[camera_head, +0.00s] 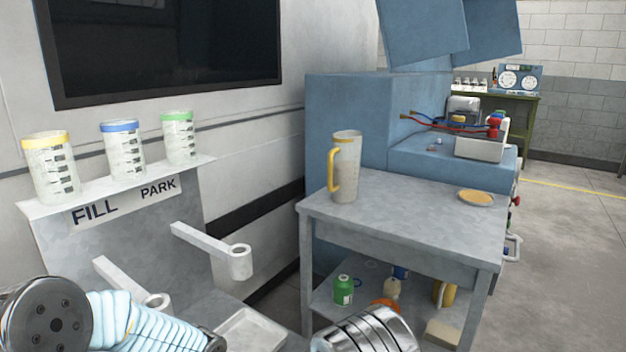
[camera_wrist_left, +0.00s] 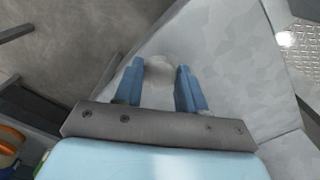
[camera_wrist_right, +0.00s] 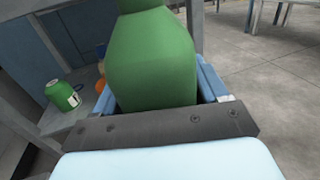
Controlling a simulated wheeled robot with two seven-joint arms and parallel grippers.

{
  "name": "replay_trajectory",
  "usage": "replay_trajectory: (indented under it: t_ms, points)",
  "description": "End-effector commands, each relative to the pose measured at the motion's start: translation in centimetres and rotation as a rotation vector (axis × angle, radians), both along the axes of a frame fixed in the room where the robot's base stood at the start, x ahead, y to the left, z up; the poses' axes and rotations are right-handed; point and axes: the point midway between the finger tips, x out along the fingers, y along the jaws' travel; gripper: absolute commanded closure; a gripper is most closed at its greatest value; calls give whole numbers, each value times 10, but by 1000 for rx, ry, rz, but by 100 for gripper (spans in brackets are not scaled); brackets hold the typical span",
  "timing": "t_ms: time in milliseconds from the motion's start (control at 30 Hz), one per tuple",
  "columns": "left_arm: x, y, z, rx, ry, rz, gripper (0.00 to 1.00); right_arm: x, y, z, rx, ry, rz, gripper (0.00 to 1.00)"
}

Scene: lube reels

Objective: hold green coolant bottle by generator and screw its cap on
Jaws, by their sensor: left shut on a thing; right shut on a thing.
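A large green bottle (camera_wrist_right: 150,50) fills the middle of the right wrist view, between the blue fingers of my right gripper (camera_wrist_right: 160,82), which is shut on it. Its top lies outside the picture, so I cannot see its mouth. In the left wrist view my left gripper (camera_wrist_left: 160,75) is shut on a small pale round thing (camera_wrist_left: 159,69), which looks like a cap. Neither gripper's fingers nor the held bottle shows in the head view; only parts of my arms show along its bottom edge.
A grey table (camera_head: 400,210) bears a jug with a yellow handle (camera_head: 345,165) and a yellow disc (camera_head: 476,198). Its lower shelf holds another green bottle (camera_head: 343,290) and other containers. A blue machine (camera_head: 345,120) stands behind. Several lidded jars stand left on a ledge (camera_head: 122,205).

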Motion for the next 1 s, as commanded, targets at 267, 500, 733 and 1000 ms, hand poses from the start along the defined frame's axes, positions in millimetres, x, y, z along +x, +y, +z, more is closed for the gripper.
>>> replay_trajectory:
  t_ms: [267,500,733,1000]
  points:
    - [0,0,0,0,0,0,88,-40,-26,-47,-1,-2,-21,82]
    - [0,0,0,0,0,0,88,-44,-29,-50,2,-6,-22,82]
    - [0,0,0,0,0,0,88,-44,-28,-50,2,-6,-22,82]
    - [0,0,0,0,0,0,88,-42,-18,-51,2,-5,22,82]
